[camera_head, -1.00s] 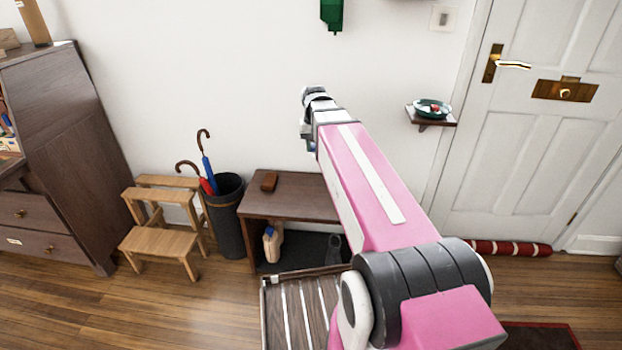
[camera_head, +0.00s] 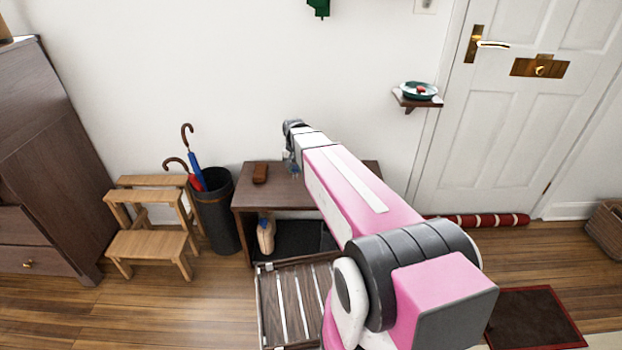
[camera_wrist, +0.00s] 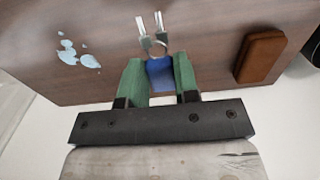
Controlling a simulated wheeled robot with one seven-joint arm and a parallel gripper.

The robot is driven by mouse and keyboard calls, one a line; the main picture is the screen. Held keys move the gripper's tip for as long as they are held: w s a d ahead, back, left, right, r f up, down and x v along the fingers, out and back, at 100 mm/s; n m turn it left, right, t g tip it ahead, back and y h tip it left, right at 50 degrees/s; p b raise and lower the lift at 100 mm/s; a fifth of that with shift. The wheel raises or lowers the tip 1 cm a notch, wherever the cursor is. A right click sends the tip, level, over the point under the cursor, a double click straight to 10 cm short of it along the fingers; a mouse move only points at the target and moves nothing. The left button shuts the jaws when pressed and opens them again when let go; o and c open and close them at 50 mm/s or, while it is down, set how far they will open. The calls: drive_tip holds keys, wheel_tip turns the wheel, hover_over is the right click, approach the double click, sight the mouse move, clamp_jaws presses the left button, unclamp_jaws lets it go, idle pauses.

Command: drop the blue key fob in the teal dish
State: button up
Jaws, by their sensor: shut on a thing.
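My gripper (camera_wrist: 158,80) is shut on the blue key fob (camera_wrist: 160,72), which sits between its green fingers in the wrist view. A metal ring and keys (camera_wrist: 150,32) hang from the fob over the brown bench top (camera_wrist: 110,25); I cannot tell whether they touch it. In the head view my gripper (camera_head: 292,166) is over the bench (camera_head: 240,197), and the fob is too small to make out.
A brown case (camera_wrist: 258,57) lies on the bench, right of my gripper in the wrist view; it also shows in the head view (camera_head: 260,173). Pale blue spots (camera_wrist: 68,53) mark the bench top. An umbrella stand (camera_head: 215,215) and step stool (camera_head: 150,243) stand left.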

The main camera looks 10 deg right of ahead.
drive_tip(key=w+d+f, duration=0.1)
drive_tip(key=d, duration=0.1)
drive_tip(key=w+d+f, duration=0.2)
drive_tip(key=d, duration=0.1)
drive_tip(key=w+d+f, duration=0.2)
drive_tip(key=shift+w+d+f, duration=0.15)
drive_tip(key=shift+f, duration=2.05)
drive_tip(key=shift+f, duration=0.15)
drive_tip(key=o, duration=1)
